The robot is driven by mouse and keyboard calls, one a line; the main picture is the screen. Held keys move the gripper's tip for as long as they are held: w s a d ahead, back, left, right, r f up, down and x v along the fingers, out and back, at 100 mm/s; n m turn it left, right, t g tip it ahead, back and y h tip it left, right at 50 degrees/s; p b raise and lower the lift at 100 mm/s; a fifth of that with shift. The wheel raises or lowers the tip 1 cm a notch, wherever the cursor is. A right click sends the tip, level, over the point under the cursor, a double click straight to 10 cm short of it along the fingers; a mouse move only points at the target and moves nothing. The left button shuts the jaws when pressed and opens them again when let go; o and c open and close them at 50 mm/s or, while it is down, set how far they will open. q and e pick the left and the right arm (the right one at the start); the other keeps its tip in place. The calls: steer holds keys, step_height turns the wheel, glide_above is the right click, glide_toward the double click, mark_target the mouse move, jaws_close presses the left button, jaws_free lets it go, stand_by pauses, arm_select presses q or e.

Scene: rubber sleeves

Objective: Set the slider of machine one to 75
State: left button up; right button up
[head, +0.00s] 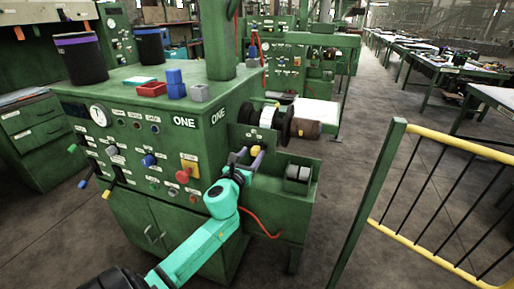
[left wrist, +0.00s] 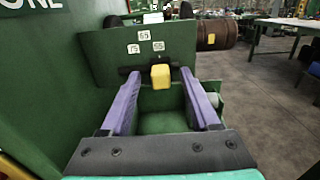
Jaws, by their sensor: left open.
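Machine one (head: 160,140) is a green cabinet marked ONE. Its slider knob (left wrist: 160,76) is a yellow block on a dark slot in a green panel (left wrist: 100,60); it also shows in the head view (head: 255,150). Small number plates stand above the slot: the left one seems to read 75 (left wrist: 134,48), the upper one 65 (left wrist: 144,35), the right one 55 (left wrist: 158,46). The knob sits roughly below the right plate. My left gripper (left wrist: 160,74) is open, its purple fingers on either side of the knob with gaps visible. My right gripper is not in view.
A yellow railing (head: 450,150) stands at the right. Levers and buttons cover the cabinet front.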

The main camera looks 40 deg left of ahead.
mark_target(254, 151)
arm_select(q)
steer(key=x, duration=0.4)
jaws_close()
stand_by(1.4)
